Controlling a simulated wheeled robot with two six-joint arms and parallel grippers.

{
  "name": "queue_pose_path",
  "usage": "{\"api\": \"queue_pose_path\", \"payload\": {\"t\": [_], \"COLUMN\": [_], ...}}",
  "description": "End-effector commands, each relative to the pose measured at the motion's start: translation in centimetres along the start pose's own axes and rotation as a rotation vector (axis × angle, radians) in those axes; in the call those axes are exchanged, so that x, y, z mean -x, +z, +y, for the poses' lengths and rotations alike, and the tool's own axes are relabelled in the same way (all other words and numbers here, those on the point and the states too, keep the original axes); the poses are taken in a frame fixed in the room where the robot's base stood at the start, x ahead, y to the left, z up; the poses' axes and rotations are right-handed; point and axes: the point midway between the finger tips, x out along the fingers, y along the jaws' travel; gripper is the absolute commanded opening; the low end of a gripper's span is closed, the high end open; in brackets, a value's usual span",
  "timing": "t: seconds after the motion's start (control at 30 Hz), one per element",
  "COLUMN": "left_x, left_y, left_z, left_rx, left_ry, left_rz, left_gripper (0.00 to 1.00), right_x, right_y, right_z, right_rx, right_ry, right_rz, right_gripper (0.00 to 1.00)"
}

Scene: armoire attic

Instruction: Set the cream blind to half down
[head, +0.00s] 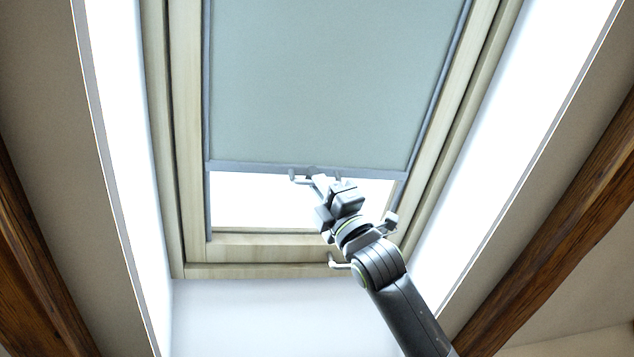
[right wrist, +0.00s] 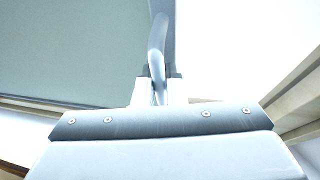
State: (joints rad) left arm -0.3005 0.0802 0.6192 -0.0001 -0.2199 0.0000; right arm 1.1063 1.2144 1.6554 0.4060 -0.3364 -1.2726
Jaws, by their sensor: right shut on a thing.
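The blind (head: 325,85), pale grey-green in this light, hangs in the sloping roof window. It covers most of the glass from the top of the head view. Its grey bottom bar (head: 240,167) sits above a strip of bright uncovered glass (head: 255,203). My right gripper (head: 318,184) is at the middle of the bar, shut on the bar's small handle (head: 297,179). In the right wrist view the curved handle (right wrist: 157,45) runs down between the two fingertips (right wrist: 158,91). The blind (right wrist: 65,45) fills the upper left there. My left gripper is not in view.
The pale wooden window frame (head: 250,247) surrounds the glass. A small handle (head: 339,263) is at its lower edge, close to my right arm. Bright white reveals (head: 118,150) flank the window, with dark wooden beams (head: 560,225) further out.

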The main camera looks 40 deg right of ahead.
Motion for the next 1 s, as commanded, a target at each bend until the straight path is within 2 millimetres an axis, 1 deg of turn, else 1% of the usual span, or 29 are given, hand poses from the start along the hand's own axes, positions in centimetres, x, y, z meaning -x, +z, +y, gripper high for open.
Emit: {"api": "queue_pose_path", "payload": {"t": [0.17, 0.27, 0.37, 0.7, 0.8, 0.9, 1.0], "left_x": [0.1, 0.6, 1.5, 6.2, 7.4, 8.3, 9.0], "left_y": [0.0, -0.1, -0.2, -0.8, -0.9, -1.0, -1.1], "left_z": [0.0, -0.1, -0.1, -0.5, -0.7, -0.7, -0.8], "left_rx": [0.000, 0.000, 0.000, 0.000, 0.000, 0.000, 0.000], "left_ry": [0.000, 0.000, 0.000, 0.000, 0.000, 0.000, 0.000], "left_rz": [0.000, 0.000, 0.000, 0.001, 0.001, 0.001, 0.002], "left_gripper": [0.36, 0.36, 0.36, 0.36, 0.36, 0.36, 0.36], "right_x": [-0.1, -0.3, -0.7, -2.4, -2.7, -2.9, -3.1], "right_y": [0.0, 0.2, 0.3, 1.1, 1.2, 1.3, 1.4], "right_z": [0.2, 1.0, 2.7, 11.1, 13.2, 14.9, 16.1], "right_rx": [0.001, 0.001, 0.003, 0.006, 0.005, 0.004, 0.002], "right_ry": [0.001, 0.001, 0.003, 0.005, 0.004, 0.003, 0.001], "right_rz": [0.000, 0.000, 0.000, -0.001, -0.002, -0.002, -0.002], "right_gripper": [0.00, 0.00, 0.00, 0.00, 0.00, 0.00, 0.00]}}
